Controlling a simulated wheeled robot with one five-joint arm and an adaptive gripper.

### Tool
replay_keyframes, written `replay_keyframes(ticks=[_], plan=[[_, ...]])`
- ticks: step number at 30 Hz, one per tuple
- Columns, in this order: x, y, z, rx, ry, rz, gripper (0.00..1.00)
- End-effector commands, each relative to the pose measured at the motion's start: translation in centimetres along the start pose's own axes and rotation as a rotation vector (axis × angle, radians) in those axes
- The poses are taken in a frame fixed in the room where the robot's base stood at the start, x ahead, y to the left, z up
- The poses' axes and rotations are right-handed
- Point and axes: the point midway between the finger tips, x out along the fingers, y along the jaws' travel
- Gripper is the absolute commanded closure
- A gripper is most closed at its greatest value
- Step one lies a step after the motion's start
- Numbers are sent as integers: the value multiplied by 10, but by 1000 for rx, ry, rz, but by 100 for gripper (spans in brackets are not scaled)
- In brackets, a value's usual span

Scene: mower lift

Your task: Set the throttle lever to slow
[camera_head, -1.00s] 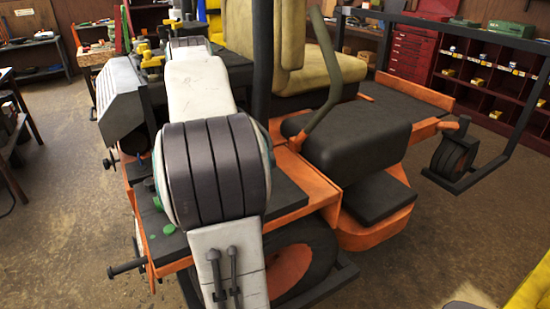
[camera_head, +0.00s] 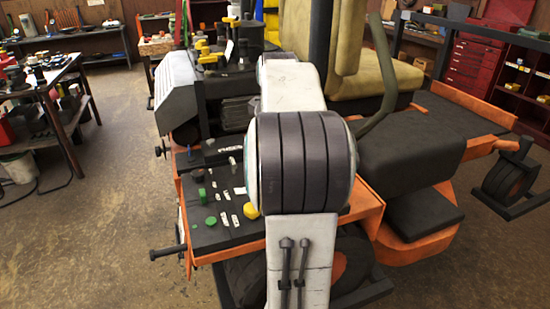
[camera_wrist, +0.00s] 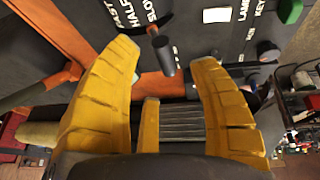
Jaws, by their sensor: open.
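In the wrist view my gripper (camera_wrist: 166,56) is open, with its two yellow fingers spread wide. The throttle lever (camera_wrist: 163,54), a dark stub with a rounded grip, shows between the fingertips. I cannot tell its depth relative to them. White labels FAST, HALF and SLOW run along the dark panel (camera_wrist: 205,35) at the lever's upper left; SLOW (camera_wrist: 152,10) is the label closest to it. In the head view the mower's control panel (camera_head: 222,236) shows left of my arm.

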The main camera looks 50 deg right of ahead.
Motion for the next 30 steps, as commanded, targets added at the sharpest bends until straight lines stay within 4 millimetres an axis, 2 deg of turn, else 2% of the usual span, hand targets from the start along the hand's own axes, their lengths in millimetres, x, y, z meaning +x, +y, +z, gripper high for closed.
replay_keyframes(ticks=[15, 30], plan=[[48, 0, 1, 2, -3, 0, 45], [55, 0, 1, 2, -1, 0, 45]])
